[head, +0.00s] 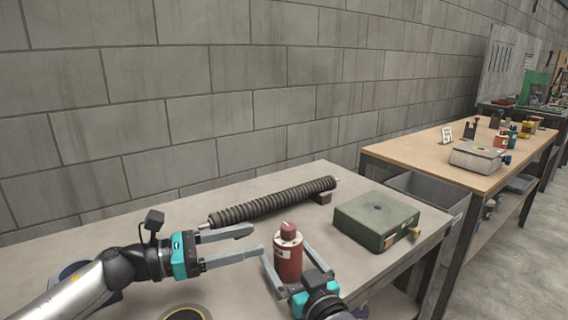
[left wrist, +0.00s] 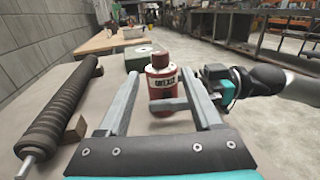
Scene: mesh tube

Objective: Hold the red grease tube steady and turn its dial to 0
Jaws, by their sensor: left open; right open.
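The red grease tube (head: 288,256) stands upright on the near table, with a pale collar and a reddish dial (head: 288,229) on top. In the left wrist view the tube (left wrist: 162,84) stands ahead, between the lines of my left fingers. My left gripper (head: 256,241) is open, level, to the left of the tube, its fingertips pointing at it and apart from it. My right gripper (head: 286,250) is open, its fingers either side of the tube's lower body from the front right; contact cannot be told. The dial's marks are too small to read.
A long dark ribbed spring or hose (head: 270,202) lies behind the tube. A green box (head: 376,219) sits to the right near the table (head: 335,272) edge. A round dark-rimmed thing (head: 184,313) is at the front. A wooden table (head: 425,150) with several items stands farther right.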

